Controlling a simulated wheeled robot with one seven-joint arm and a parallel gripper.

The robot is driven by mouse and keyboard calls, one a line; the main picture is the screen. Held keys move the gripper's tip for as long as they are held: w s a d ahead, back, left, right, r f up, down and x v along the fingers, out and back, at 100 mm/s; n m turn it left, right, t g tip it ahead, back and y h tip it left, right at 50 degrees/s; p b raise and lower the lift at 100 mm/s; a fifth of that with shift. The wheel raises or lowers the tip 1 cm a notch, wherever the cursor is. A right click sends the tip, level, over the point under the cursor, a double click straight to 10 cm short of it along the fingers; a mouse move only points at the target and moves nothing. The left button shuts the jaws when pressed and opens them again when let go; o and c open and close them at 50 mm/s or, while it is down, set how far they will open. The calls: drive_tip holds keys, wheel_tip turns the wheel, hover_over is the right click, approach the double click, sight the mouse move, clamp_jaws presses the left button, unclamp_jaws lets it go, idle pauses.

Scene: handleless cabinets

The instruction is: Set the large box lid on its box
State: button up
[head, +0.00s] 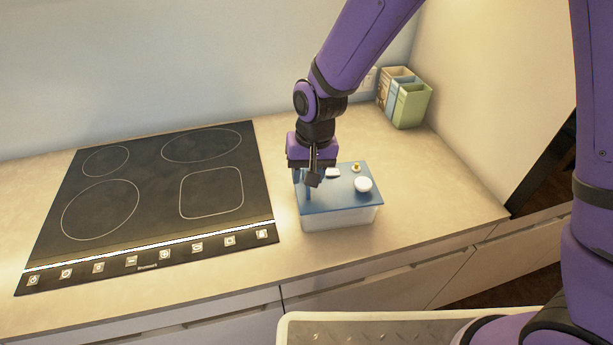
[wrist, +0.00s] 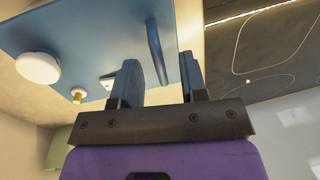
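The large box lid (head: 338,199) is a flat blue panel with a raised blue bar handle (wrist: 158,55) near one edge. In the head view it lies over the white box (head: 345,219) and looks level and roughly lined up with it; whether it is fully seated I cannot tell. My gripper (head: 309,182) points down over the lid's left part. In the wrist view my gripper (wrist: 162,72) is open, its two fingers apart, with the handle showing beyond the gap. I see no finger closed on the handle.
A white round knob (head: 363,184), a small yellow-topped piece (head: 356,168) and a small white piece (head: 333,172) are on the lid. A black cooktop (head: 160,190) lies left. Coloured containers (head: 404,97) stand in the back corner. The counter right of the box is clear.

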wheel_tip(320, 180, up, 9)
drive_tip(key=d, duration=0.1)
drive_tip(key=shift+d+r, duration=0.1)
idle(0.4)
drive_tip(key=s+d+r+t, duration=0.2)
drive_tip(key=d+r, duration=0.5)
drive_tip(key=d, duration=0.2)
drive_tip(key=s+d+r+t, duration=0.1)
drive_tip(key=s+d+r, duration=0.1)
drive_tip(key=d+r, duration=0.55)
drive_tip(key=s+d+r+m+t, duration=0.1)
drive_tip(key=s+d+r, duration=0.1)
drive_tip(key=s+d, duration=0.4)
drive_tip(key=s+d+r+m+t+h, duration=0.1)
drive_tip(key=s+d+r, duration=0.1)
drive_tip(key=s+d, duration=0.5)
drive_tip(key=shift+d+r, duration=0.2)
drive_tip(key=shift+r, duration=0.2)
